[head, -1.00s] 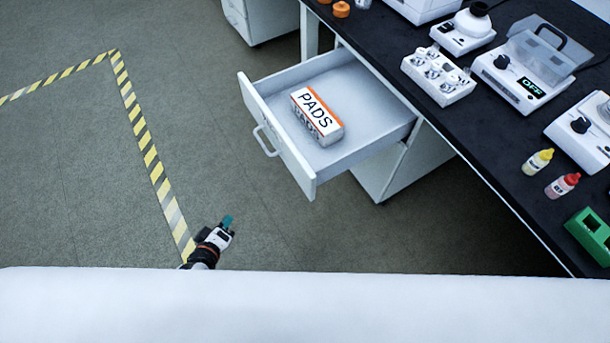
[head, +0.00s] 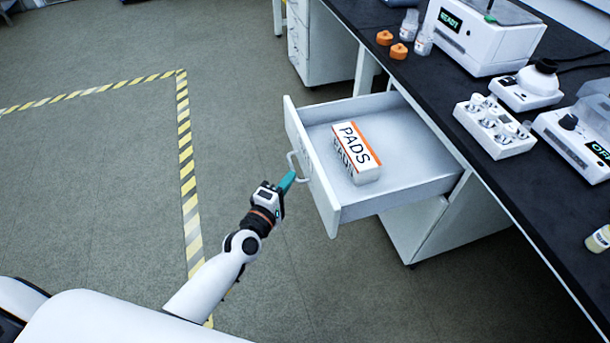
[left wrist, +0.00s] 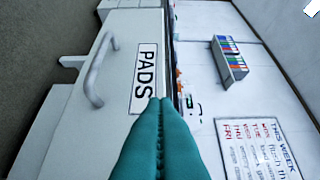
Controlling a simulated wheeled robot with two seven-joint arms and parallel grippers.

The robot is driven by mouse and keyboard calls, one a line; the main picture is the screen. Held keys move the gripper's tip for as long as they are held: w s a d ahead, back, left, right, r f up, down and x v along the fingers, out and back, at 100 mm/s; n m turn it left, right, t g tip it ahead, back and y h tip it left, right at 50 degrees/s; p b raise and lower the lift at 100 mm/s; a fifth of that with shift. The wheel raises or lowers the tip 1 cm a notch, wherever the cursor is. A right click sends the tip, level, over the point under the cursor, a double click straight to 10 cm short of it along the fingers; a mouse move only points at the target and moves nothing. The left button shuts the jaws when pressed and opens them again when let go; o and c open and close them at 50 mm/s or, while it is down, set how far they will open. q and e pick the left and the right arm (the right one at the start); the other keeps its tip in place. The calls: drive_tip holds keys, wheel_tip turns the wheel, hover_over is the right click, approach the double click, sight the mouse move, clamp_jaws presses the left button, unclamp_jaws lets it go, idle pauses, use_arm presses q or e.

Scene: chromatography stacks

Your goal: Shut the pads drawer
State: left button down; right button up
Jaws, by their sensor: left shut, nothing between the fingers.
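The pads drawer (head: 400,198) is pulled out from under the dark bench in the head view. A box labelled PADS (head: 357,153) lies inside it. The drawer front has a pale bar handle (head: 296,167), which also shows in the left wrist view (left wrist: 96,70) beside a PADS label (left wrist: 146,78). My left gripper (head: 288,181) is shut and empty, its teal fingertips close to the drawer front by the handle. I cannot tell whether they touch it. In the left wrist view the shut fingers (left wrist: 160,125) point toward the front, near the label. My right gripper is not in view.
The dark bench top (head: 425,95) carries a white sample block (head: 495,126), several instruments and orange pieces (head: 398,51). Another drawer cabinet (head: 318,45) stands farther back. The floor left of the drawer is clear, with yellow-striped tape (head: 186,150).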

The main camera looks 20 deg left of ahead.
sight(313, 165)
use_arm(q)
drive_tip(key=w+d, duration=0.2)
drive_tip(key=d, duration=0.1)
drive_tip(key=shift+w+d, duration=0.2)
drive_tip(key=shift+w, duration=0.2)
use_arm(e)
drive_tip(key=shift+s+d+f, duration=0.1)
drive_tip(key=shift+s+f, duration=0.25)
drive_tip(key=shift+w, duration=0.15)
use_arm(q)
drive_tip(key=shift+d, duration=0.1)
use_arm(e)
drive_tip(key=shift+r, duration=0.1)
